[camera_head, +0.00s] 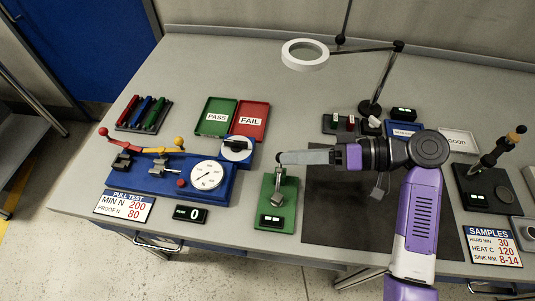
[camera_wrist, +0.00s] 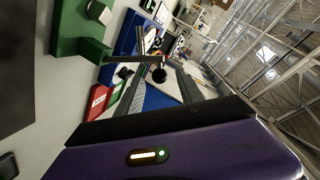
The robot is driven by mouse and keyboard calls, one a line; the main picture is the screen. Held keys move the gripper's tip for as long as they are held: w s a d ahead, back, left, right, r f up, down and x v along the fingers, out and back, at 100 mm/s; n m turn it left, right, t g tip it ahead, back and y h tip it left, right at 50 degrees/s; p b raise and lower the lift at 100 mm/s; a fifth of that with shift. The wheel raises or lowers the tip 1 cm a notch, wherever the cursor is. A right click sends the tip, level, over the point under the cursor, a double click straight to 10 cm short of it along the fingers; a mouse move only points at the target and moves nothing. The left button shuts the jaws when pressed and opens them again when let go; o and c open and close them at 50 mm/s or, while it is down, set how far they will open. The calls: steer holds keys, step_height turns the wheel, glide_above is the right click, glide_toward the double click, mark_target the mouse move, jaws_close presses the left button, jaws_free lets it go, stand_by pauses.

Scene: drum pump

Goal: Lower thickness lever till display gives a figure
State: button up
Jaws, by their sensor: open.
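The green thickness gauge (camera_head: 288,215) stands near the table's front edge, with a small dark display (camera_head: 271,221) whose pale marks are too small to read. Its green body also shows at the upper left of the wrist view (camera_wrist: 68,30). A dark lever with a round black knob (camera_wrist: 159,75) reaches out from it. My gripper (camera_head: 284,158) is open at the top of the gauge. In the wrist view, my gripper's two fingers (camera_wrist: 160,70) stand apart on either side of the knob. I cannot tell whether either finger touches it.
A blue pull tester (camera_head: 205,205) with a dial stands to the left. Green PASS (camera_head: 216,117) and red FAIL (camera_head: 253,120) trays lie behind. A dark mat (camera_head: 335,215) lies to the right. A ring magnifier (camera_head: 305,54) overhangs the back. Bare table lies left of the pull tester.

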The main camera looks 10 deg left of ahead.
steer(key=p+x, duration=0.1)
steer(key=x, duration=0.5)
steer(key=shift+a, duration=0.25)
steer(key=shift+f, duration=0.1)
jaws_close()
stand_by(1.1)
